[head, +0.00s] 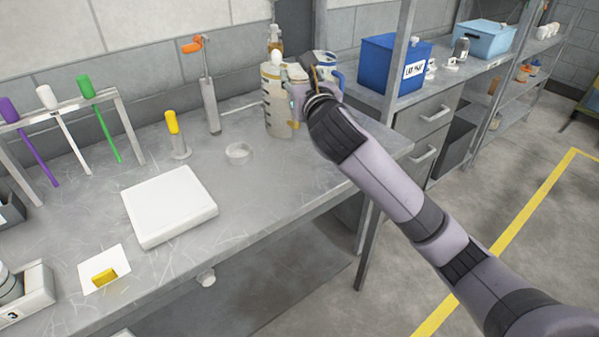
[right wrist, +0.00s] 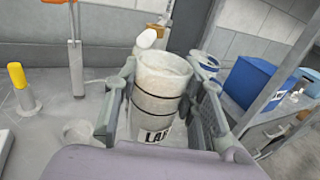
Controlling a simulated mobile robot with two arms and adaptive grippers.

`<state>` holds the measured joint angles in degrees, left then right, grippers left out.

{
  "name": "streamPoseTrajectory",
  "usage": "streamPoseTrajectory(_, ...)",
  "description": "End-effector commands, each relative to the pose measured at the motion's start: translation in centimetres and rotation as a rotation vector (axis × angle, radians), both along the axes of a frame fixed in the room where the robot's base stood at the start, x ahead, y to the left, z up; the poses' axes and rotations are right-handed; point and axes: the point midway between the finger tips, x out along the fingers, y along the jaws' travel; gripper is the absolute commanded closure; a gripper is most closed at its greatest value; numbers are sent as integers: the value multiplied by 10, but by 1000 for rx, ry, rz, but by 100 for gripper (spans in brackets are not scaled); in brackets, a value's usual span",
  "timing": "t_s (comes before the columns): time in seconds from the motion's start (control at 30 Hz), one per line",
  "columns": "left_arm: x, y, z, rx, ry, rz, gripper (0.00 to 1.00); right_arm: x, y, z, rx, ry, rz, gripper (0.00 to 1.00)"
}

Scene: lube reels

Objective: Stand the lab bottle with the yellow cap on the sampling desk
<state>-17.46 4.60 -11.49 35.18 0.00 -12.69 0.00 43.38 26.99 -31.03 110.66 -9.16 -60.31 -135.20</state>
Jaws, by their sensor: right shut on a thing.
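A pale cylindrical container with dark bands (head: 274,106) is upright at the right rear of the grey desk (head: 250,190). In the right wrist view the container (right wrist: 160,95) has a label starting "LAB". I see no yellow cap on it; its top looks pale. My right gripper (head: 300,92) is shut on the container, a finger on each side of it in the right wrist view (right wrist: 165,108). The container's base appears at desk level, but I cannot tell whether it touches. My left gripper is out of view.
A white flat device (head: 170,205), a yellow-topped stand (head: 172,125), a small clear dish (head: 238,154) and an orange-topped post (head: 209,100) are on the desk. A blue-and-white jug (head: 327,68) is behind my gripper. A blue bin (head: 394,65) stands right.

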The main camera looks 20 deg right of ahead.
Motion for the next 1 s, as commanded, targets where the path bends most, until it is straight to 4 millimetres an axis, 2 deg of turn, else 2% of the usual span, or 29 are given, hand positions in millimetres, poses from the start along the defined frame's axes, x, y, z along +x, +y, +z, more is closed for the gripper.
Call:
streamPoseTrajectory(0.1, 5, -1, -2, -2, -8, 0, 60, 6, -2, 12, -5, 1, -5, 93)
streamPoseTrajectory(0.2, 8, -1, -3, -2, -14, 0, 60, 7, -2, 6, -5, 6, -6, 93)
streamPoseTrajectory(0.27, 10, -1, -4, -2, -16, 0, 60, 7, -2, -6, -4, 8, -6, 93)
streamPoseTrajectory(0.6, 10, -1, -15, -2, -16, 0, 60, 6, -2, -98, -2, 9, -7, 93)
streamPoseTrajectory(0.7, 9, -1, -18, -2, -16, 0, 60, 6, -2, -120, -2, 8, -6, 93)
streamPoseTrajectory(1.0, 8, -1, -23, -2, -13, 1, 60, 6, -2, -151, -3, 4, -6, 93)
